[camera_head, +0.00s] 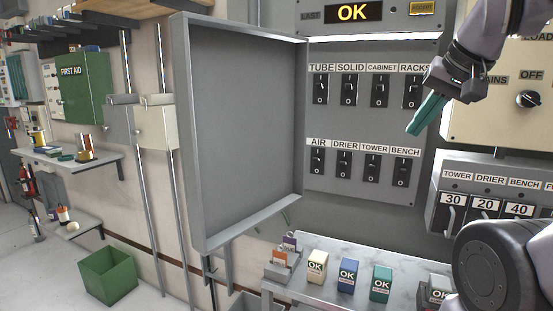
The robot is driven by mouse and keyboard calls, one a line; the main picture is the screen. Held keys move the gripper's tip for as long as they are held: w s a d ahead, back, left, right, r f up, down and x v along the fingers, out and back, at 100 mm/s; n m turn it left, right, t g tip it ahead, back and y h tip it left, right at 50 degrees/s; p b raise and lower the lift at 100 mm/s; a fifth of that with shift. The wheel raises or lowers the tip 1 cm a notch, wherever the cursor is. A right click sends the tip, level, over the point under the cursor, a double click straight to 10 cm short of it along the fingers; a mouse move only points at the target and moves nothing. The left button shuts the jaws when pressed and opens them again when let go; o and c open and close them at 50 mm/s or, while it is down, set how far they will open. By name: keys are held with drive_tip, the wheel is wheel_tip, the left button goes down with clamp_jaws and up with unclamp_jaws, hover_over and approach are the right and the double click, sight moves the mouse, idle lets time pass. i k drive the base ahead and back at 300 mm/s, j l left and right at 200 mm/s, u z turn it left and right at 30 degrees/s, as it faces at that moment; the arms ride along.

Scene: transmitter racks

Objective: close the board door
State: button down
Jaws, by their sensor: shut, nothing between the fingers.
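The board door (240,125) is a shallow grey metal tray-like panel. It stands open, joined at the left side of the grey switch board (360,125), with its hollow inner face showing and its free edge out to the left. The board holds two rows of black switches under labels such as TUBE, SOLID, AIR and DRIER. My gripper (415,128) has teal fingers, is shut and empty, and hangs in front of the right part of the board, well apart from the door.
A grey shelf (320,272) below the board holds several OK-labelled blocks, including a blue one (348,275). A cream panel (500,110) and a TOWER/DRIER/BENCH unit (490,200) are at right. A green bin (108,275) stands on the floor at left.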

sight(241, 89)
drive_tip(key=j+z, duration=0.2)
drive_tip(key=z, duration=0.15)
drive_tip(key=j+z, duration=0.35)
drive_tip(key=k+j+z, duration=0.15)
drive_tip(key=j, duration=0.25)
drive_tip(key=k+j+z, duration=0.1)
drive_tip(key=j, duration=0.3)
drive_tip(key=k+j+z, duration=0.15)
drive_tip(key=j, duration=0.25)
drive_tip(key=k+j+z, duration=0.1)
drive_tip(key=j, duration=0.25)
drive_tip(key=k+j, duration=0.2)
drive_tip(key=j, duration=0.2)
drive_tip(key=k+j, duration=0.2)
drive_tip(key=j, duration=0.15)
drive_tip(key=k+j+z, duration=0.1)
drive_tip(key=j, duration=0.3)
drive_tip(key=k+j, duration=0.3)
